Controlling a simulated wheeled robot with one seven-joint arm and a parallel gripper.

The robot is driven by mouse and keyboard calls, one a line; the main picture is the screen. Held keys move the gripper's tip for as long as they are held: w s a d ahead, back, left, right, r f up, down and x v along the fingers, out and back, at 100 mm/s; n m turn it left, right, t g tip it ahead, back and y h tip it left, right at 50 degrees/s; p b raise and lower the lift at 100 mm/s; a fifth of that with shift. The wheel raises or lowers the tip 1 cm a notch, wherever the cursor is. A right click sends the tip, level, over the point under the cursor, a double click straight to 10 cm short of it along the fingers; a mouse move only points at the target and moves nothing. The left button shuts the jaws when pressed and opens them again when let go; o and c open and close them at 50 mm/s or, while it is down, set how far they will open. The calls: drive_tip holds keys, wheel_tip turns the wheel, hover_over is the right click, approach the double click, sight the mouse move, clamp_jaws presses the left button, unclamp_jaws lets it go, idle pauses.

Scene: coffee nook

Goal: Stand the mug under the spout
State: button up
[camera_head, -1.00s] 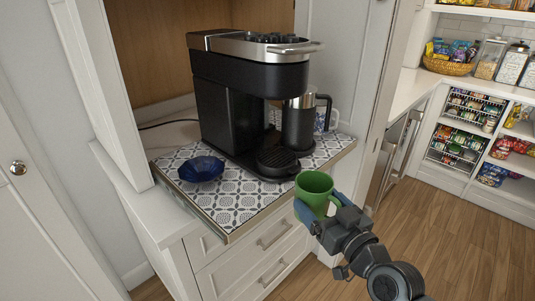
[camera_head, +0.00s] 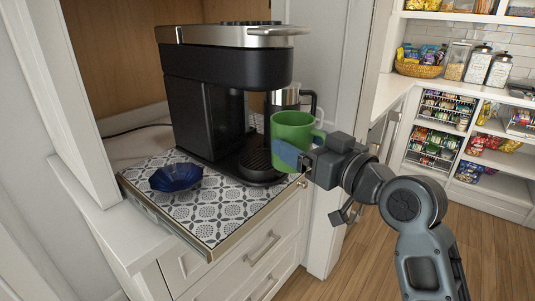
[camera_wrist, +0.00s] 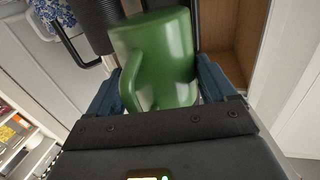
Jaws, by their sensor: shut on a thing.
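The green mug (camera_head: 293,130) is upright in my gripper (camera_head: 300,160), in front of the coffee machine's right side. In the wrist view the mug (camera_wrist: 168,60) sits between the two blue fingers of my gripper (camera_wrist: 160,95), with its handle toward the camera. The black coffee machine (camera_head: 222,68) stands on the patterned pull-out tray (camera_head: 205,212). Its round drip tray (camera_head: 258,163) shows at its foot, left of the mug and lower. The spout itself is hidden under the machine's overhanging head.
A dark blue bowl (camera_head: 176,178) stands on the tray left of the machine. A metal carafe with a black handle (camera_head: 313,103) stands behind the mug. A cabinet door (camera_head: 72,100) bounds the left side. Pantry shelves are at the far right.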

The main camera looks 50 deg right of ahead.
drive_tip(key=b+x, duration=0.1)
drive_tip(key=x, duration=0.9)
drive_tip(key=shift+w+d+b, duration=0.1)
drive_tip(key=shift+w+b, duration=0.2)
drive_tip(key=shift+f, duration=1.65)
drive_tip(key=shift+f, duration=0.15)
drive_tip(key=o, duration=1.1)
